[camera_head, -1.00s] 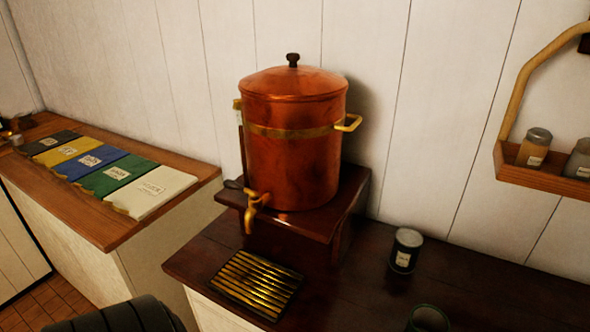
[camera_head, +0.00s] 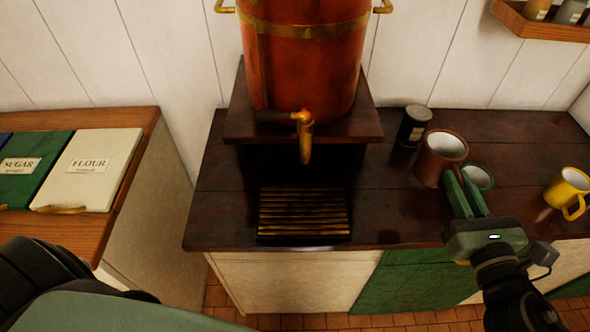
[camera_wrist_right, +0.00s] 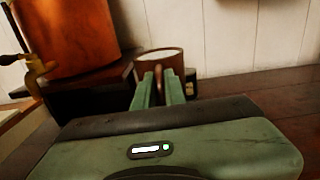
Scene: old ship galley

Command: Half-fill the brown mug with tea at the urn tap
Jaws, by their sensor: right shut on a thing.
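The brown mug (camera_head: 436,160) is upright at the right part of the dark counter, white inside; I see no tea in it. My right gripper (camera_head: 462,188) is shut on its handle from the front. In the wrist view the mug (camera_wrist_right: 158,62) stands just beyond the fingers (camera_wrist_right: 160,88), the handle between them. I cannot tell whether its base touches the counter. The copper urn (camera_head: 305,65) stands on a raised wooden stand, left of the mug. Its brass tap (camera_head: 305,138) points down above a slatted drip tray (camera_head: 270,212). My left gripper is out of view.
A dark labelled tin (camera_head: 413,127) stands behind and left of the mug. A green mug (camera_head: 481,177) is close by the right gripper, and a yellow mug (camera_head: 568,192) is farther right. The counter between tray and brown mug is clear.

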